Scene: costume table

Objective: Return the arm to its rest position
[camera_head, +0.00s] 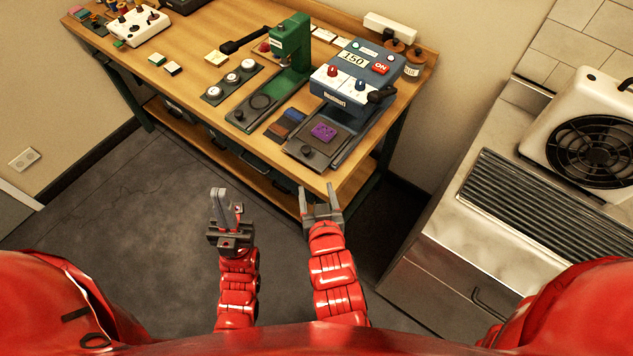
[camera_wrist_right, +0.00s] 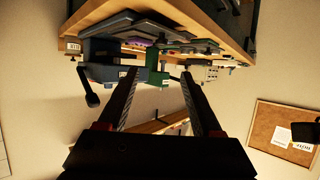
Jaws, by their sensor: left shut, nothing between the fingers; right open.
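My left gripper (camera_head: 225,208) is in the head view over the dark floor, in front of the wooden workbench (camera_head: 190,95). Its fingers are together and hold nothing. My right gripper (camera_head: 320,200) is to the right of it, close to the front edge of the bench in the picture. Its two fingers are apart with nothing between them. In the right wrist view the open fingers (camera_wrist_right: 158,98) reach toward the bench, which appears upside down at the top.
On the bench are a blue heat press (camera_head: 352,75) with a purple piece (camera_head: 323,132) on its plate, a green press (camera_head: 290,45) and a white control box (camera_head: 138,25). A metal counter (camera_head: 470,240) with a fan unit (camera_head: 590,140) stands at right. The floor (camera_head: 120,210) at left is clear.

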